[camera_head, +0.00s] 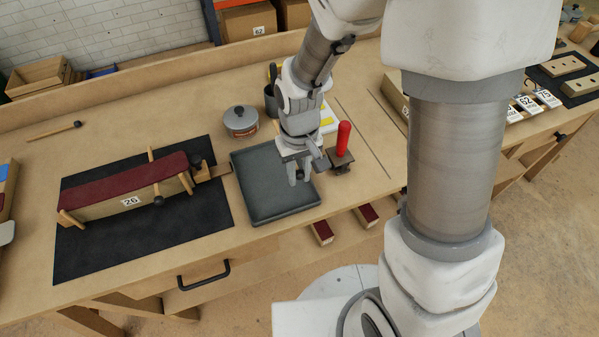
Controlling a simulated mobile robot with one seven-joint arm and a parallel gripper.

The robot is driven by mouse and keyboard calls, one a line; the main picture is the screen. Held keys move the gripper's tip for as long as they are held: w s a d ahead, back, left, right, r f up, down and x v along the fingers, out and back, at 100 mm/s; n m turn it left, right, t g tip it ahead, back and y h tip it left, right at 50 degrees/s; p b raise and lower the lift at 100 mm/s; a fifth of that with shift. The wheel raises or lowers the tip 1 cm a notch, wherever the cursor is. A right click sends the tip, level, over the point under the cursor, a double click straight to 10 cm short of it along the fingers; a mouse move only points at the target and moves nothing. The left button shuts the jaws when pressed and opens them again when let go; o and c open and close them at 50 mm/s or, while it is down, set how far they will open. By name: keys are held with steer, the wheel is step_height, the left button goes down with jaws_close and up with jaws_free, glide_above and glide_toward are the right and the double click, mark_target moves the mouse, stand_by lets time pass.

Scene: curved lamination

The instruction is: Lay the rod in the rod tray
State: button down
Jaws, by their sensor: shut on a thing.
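The grey tray (246,189) lies flat on the bench, right of the black mat, and its floor looks empty. My gripper (298,179) points down over the tray's right half. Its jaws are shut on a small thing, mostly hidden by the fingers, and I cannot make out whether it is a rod. A thin wooden rod with a dark knob (54,131) lies on the bench at the back left, well away from my gripper. The gap between my fingertips and the tray floor is unclear.
A dark red curved block (124,186), labelled 26, with wooden bars and dark knobs stands on the black mat (204,222). A lidded pot (241,121) stands behind the tray. A red-handled tool (343,139) stands close to my gripper's right.

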mark_target(300, 202)
step_height(300, 202, down, 8)
steer(key=b, duration=0.6)
steer(key=shift+s+d+f+b, duration=0.1)
steer(key=shift+s+f+b, duration=0.25)
steer(key=shift+f+b, duration=0.35)
stand_by(1.3)
steer(key=c, duration=0.9)
jaws_free()
steer(key=r+p, duration=0.4)
steer(key=r, duration=0.1)
steer(key=r+p, duration=0.2)
steer(key=shift+w+r, duration=0.2)
steer(key=shift+w, duration=0.1)
steer(key=shift+r, duration=0.1)
